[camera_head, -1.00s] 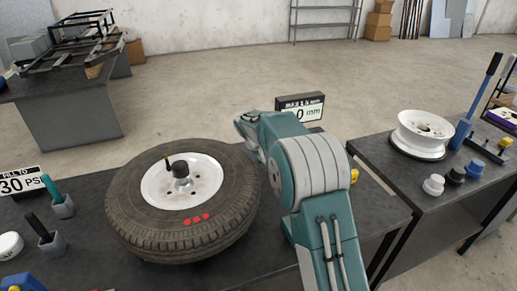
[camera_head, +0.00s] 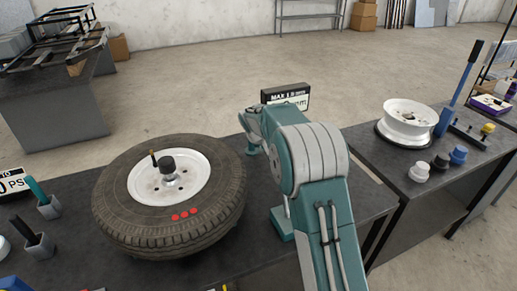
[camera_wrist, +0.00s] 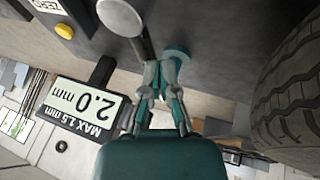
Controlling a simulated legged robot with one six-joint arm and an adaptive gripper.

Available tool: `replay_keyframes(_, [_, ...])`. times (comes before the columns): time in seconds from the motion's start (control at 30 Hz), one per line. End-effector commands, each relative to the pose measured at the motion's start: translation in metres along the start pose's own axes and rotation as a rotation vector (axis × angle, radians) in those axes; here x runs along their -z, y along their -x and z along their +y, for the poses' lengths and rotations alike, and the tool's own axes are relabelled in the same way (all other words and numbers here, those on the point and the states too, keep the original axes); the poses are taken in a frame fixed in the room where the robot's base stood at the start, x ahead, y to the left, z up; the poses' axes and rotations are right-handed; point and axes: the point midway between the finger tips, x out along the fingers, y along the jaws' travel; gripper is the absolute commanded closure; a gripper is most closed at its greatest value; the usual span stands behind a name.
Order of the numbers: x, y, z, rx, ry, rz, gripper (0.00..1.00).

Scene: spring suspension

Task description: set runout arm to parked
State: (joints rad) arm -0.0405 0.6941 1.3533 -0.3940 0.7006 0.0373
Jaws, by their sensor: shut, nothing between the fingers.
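The runout readout (camera_wrist: 85,108) is a black-framed display in the wrist view, reading 2.0 mm with MAX 1.5 mm. It also stands behind my arm in the head view (camera_head: 285,98). A grey rod with a round light head (camera_wrist: 120,17) reaches down to near my fingertips; it looks like the runout arm, but I cannot tell if they touch. My gripper (camera_wrist: 161,69) is shut and empty. In the head view, my gripper (camera_head: 254,150) is partly hidden, right of the tyre (camera_head: 115,208).
The tyre's tread fills the wrist view's right edge. A yellow button (camera_wrist: 64,31) is at its upper left. A second bench at right holds a white rim (camera_head: 408,125), several small caps and a blue-handled tool (camera_head: 455,100). Cups with tools (camera_head: 40,247) stand left of the tyre.

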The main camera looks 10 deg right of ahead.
Motion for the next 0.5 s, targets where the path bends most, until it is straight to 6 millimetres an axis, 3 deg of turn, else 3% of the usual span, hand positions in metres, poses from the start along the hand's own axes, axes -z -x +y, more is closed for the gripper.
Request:
replay_keyframes(0.23, [-0.003,-0.006,0.019,0.051,0.129,0.048,1.0])
replay_keyframes(0.5, [-0.002,-0.013,0.035,0.049,0.126,0.047,1.0])
